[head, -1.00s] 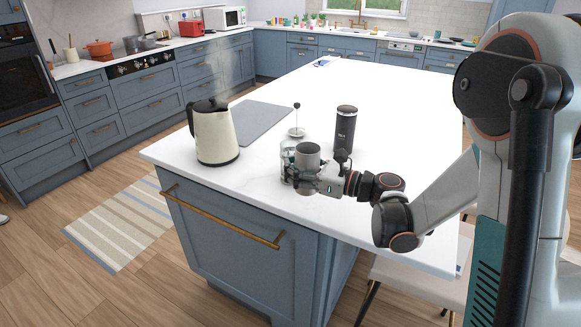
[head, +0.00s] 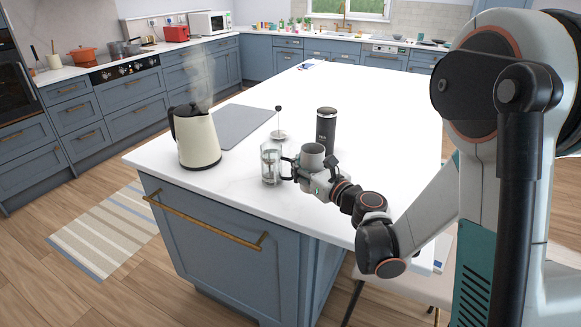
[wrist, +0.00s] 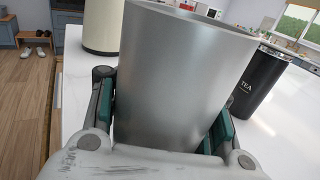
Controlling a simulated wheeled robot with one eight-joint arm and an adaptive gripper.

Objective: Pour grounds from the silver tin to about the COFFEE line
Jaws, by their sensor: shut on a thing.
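My gripper (head: 303,174) is shut on the silver tin (head: 312,155), a plain grey metal cylinder held close to upright at the island's front edge. In the wrist view the tin (wrist: 180,75) fills the middle, between the green finger pads. Its contents are hidden. A plunger lid (head: 279,133) with an upright rod and black knob lies behind the glass.
A cream kettle (head: 198,142) steams at the left of the island. A black canister (head: 326,130) stands behind the tin; the wrist view shows it marked TEA (wrist: 258,85). A grey mat (head: 238,124) lies behind the kettle.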

